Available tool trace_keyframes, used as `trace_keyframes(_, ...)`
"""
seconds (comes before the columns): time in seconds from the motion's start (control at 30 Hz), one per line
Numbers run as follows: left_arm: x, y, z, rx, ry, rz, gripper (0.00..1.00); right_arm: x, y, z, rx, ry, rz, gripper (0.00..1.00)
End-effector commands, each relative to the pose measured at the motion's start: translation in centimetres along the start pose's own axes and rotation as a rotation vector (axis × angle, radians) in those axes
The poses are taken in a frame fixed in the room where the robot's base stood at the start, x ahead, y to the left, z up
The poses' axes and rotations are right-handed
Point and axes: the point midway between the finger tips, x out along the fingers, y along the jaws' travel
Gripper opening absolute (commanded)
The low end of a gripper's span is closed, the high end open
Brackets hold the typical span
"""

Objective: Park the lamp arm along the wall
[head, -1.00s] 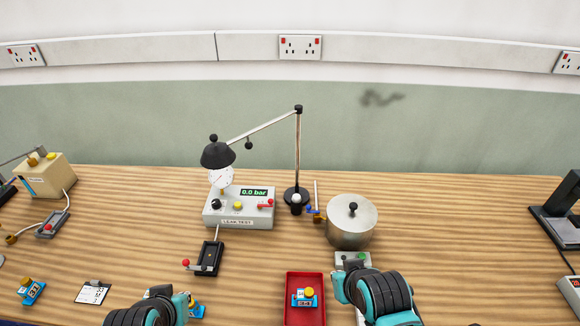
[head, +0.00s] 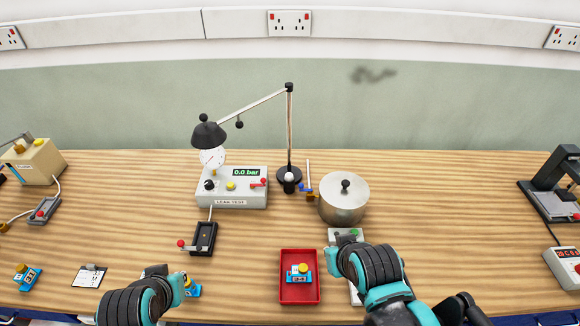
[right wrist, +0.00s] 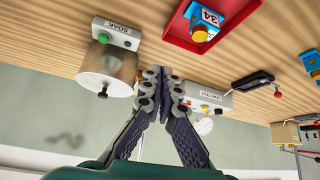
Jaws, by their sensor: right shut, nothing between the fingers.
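The lamp stands on a round black base (head: 289,182) with an upright pole (head: 290,135). Its lamp arm (head: 252,106) reaches left from the pole top, out over the leak test box, and ends in a black shade (head: 208,135). The green-grey wall (head: 430,115) is behind it. My right gripper is shut and empty in the right wrist view (right wrist: 163,75). In the head view it is low over the bench, right of the red tray and well short of the lamp. My left gripper (head: 183,284) is at the front left, its fingers too small to judge.
The leak test box (head: 232,202) with its gauge stands under the shade. A steel pot (head: 343,202) stands right of the lamp base. A red tray (head: 300,297) holds a blue fixture with a yellow knob. Bench space right of the pot is clear.

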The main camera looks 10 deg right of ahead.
Motion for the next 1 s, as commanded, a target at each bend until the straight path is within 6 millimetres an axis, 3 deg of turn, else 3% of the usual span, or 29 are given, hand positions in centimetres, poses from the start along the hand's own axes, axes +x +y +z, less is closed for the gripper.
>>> trace_keyframes(0.2,0.0,0.0,0.0,0.000,0.000,0.000,0.00,0.0,0.0,0.0,0.000,0.000,0.000,0.00)
trace_keyframes(0.3,0.0,0.0,0.0,0.000,0.000,0.000,0.00,0.1,0.0,-0.3,0.001,0.008,0.002,0.24)
trace_keyframes(0.37,0.0,0.0,0.0,0.000,0.000,0.000,0.00,0.3,0.1,-1.2,0.004,0.031,0.008,0.25)
trace_keyframes(0.47,0.0,0.0,0.0,0.000,0.000,0.000,0.00,1.2,0.4,-4.8,0.012,0.122,0.027,0.25)
trace_keyframes(0.67,0.1,0.0,0.1,0.000,0.000,0.000,0.00,3.5,0.1,-16.4,0.029,0.455,0.045,0.25)
trace_keyframes(0.8,0.2,0.0,0.1,0.000,0.000,0.000,0.00,4.5,-1.9,-23.4,0.020,0.701,0.001,0.25)
trace_keyframes(0.9,0.2,0.0,0.2,0.000,0.000,0.000,0.00,5.0,-4.1,-27.2,0.002,0.870,-0.063,0.25)
trace_keyframes(1.0,0.2,0.0,0.2,0.000,0.000,0.000,0.00,5.3,-6.9,-29.7,-0.026,1.025,-0.150,0.25)
